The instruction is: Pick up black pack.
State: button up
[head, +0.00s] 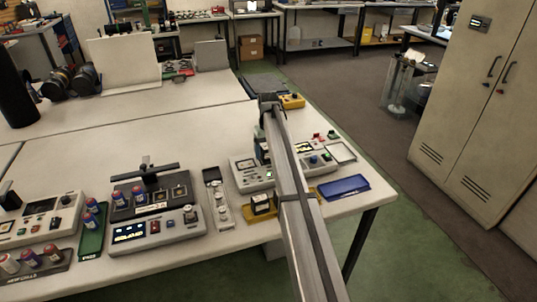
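A small black pack (260,204) with a pale front face sits on a yellow tray (282,211) near the front edge of the table. My arm, a long grey beam, reaches from the bottom of the head view up over the table, just right of the pack, and covers part of the yellow tray. The dark end of my arm, where my gripper (268,103) is, lies farther back than the pack and apart from it. Its fingers are too small and hidden to tell whether they are open or shut.
A blue tray (343,188) lies right of my arm near the table's corner. A narrow grey tray (217,199) and a grey test device (157,226) stand to the left. Grey instruments (250,175) stand behind the pack. The table (190,122) is clear farther back left.

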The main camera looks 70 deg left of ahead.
jog(key=c, duration=1.1)
